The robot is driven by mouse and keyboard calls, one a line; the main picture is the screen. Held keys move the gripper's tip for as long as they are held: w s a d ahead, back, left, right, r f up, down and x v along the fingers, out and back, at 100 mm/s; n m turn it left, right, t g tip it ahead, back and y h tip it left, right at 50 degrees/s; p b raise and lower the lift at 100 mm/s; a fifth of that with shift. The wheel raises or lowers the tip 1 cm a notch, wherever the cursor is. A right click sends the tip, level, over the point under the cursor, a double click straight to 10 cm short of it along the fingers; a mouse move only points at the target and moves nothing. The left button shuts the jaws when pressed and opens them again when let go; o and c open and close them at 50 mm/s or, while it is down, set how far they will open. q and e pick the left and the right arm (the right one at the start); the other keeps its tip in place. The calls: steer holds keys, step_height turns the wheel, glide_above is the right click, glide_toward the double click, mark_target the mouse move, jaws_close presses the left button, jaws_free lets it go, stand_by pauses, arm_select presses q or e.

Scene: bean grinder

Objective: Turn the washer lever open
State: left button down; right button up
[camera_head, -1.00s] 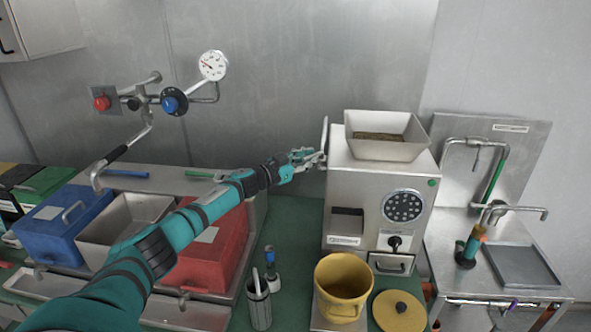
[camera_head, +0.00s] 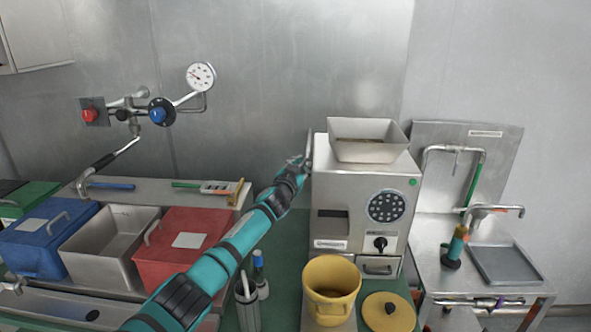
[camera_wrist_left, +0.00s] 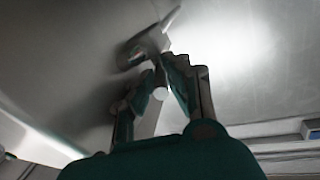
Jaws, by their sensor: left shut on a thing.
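A pale metal lever (camera_head: 309,143) stands upright at the left side of the grinder (camera_head: 360,200). My left gripper (camera_head: 300,163) is at the lower part of this lever, beside the grinder's upper left edge. In the left wrist view, the fingers of my left gripper (camera_wrist_left: 160,92) close around a pale bar, and a bracket-like metal piece (camera_wrist_left: 145,46) sits just beyond them. The wrist view is dark, so the exact contact is hard to see. I cannot tell from any marking whether this is the washer lever. My right gripper is not in view.
A hopper (camera_head: 367,141) tops the grinder. A yellow container (camera_head: 331,288) and its lid (camera_head: 389,312) are in front. A sink counter (camera_head: 425,250) with a tap (camera_head: 490,209) stands right. Wall valves and a gauge (camera_head: 201,77) are at left, above bins (camera_head: 185,250).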

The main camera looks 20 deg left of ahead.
arm_select(q)
steer(key=shift+f, duration=0.15)
steer(key=c, duration=1.3)
jaws_free()
steer(key=shift+c, duration=0.2)
steer(key=shift+a, duration=0.1)
steer(key=shift+s, duration=0.2)
steer(key=s, duration=0.7)
steer(key=shift+s, duration=0.4)
